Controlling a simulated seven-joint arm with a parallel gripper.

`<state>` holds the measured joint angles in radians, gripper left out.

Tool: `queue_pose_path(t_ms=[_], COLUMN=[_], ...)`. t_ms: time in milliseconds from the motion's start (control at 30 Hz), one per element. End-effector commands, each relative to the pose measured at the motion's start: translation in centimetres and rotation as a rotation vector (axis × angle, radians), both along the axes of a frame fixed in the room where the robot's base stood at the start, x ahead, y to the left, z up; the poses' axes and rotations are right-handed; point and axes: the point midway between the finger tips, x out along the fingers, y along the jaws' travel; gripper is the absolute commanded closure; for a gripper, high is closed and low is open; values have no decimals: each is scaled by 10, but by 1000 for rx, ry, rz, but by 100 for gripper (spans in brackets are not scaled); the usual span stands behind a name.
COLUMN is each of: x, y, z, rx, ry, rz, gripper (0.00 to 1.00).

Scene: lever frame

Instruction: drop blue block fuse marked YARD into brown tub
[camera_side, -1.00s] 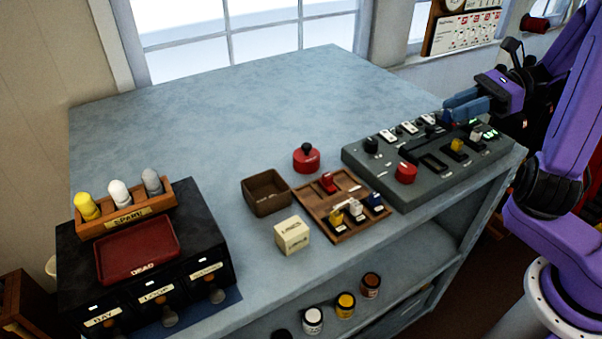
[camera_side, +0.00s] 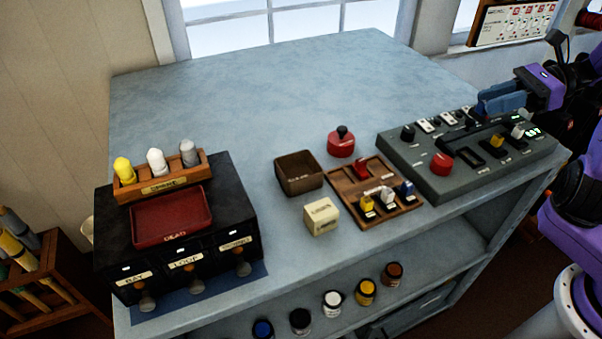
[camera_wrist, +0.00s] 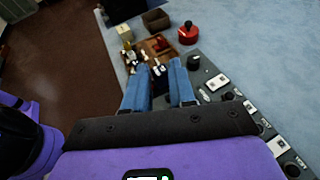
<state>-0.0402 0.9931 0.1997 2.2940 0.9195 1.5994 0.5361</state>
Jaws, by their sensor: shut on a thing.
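The brown tub (camera_side: 299,187) sits on the bench, left of the wooden tray (camera_side: 406,209); it also shows in the wrist view (camera_wrist: 156,20). A blue block fuse (camera_side: 406,187) stands at the tray's right end, beside a white one (camera_side: 387,195) and a yellow one (camera_side: 367,203). A red one (camera_side: 361,169) lies behind them. I cannot read a YARD mark on any. My gripper (camera_side: 488,106), with blue fingers, is above the back of the grey panel (camera_side: 430,178). The fingers also show in the wrist view (camera_wrist: 160,75).
The panel holds a yellow fuse (camera_side: 496,140), a white fuse (camera_side: 517,131) and a red knob (camera_side: 442,163). A cream block (camera_side: 321,218) is before the tub. A red tray (camera_side: 172,220) tops the black cabinet. The bench's back is clear.

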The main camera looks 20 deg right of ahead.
Motion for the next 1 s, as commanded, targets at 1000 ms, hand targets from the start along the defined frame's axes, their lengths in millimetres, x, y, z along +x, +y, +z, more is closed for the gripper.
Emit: queue_pose_path(t_ms=[1000], x=[117], y=[313], z=[-38], rx=[0], ry=[1], rz=[1], gripper=[100])
